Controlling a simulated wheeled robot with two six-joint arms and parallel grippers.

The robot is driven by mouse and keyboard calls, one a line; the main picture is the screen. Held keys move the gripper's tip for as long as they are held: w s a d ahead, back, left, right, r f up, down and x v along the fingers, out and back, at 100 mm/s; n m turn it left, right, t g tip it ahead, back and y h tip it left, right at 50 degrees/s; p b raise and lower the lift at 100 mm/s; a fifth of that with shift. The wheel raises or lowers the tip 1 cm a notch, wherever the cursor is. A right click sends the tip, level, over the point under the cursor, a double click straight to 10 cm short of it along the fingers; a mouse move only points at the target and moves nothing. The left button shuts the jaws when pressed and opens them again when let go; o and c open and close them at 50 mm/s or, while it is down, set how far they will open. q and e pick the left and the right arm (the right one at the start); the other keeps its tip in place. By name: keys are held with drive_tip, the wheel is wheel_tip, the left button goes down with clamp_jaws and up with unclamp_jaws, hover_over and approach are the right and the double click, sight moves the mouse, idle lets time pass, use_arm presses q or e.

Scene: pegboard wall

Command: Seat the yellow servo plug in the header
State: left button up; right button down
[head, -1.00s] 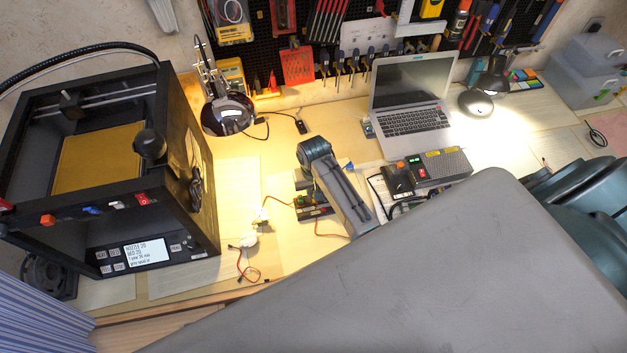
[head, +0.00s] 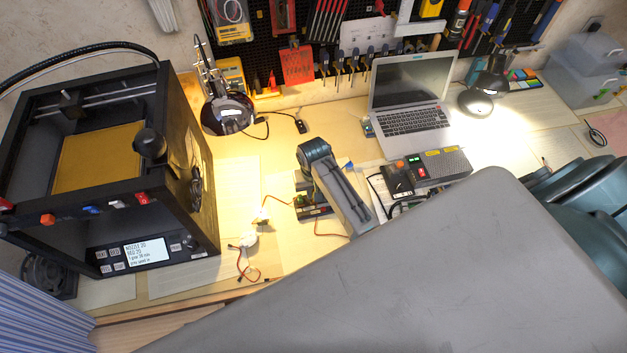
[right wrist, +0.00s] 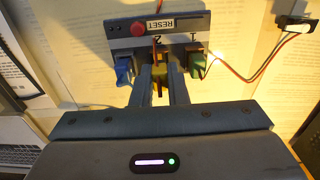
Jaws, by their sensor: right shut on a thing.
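In the right wrist view, the header board (right wrist: 125,48) carries a RESET label and a red button. My right gripper (right wrist: 161,78) is shut on the yellow servo plug (right wrist: 160,72), with its fingers at the board's middle slot. Most of the plug is hidden between the fingers, and I cannot tell how deep it sits. A blue plug (right wrist: 123,70) is on the left of the fingers and a green plug (right wrist: 196,62) on the right. In the head view, my right arm partly covers the board (head: 312,211). My left gripper is not in view.
White servos (head: 260,215) with red-orange wires (head: 247,268) lie left of the board. A 3D printer (head: 185,150) stands further left. A grey power unit (head: 440,167) and a laptop (head: 412,122) are to the right.

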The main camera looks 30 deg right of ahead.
drive_tip(key=shift+f+b, duration=0.35)
drive_tip(key=shift+f, duration=0.45)
drive_tip(key=c, duration=1.3)
unclamp_jaws()
drive_tip(key=shift+c, duration=0.2)
drive_tip(key=shift+r, duration=0.15)
drive_tip(key=shift+r+p, duration=0.4)
drive_tip(key=shift+r, duration=2)
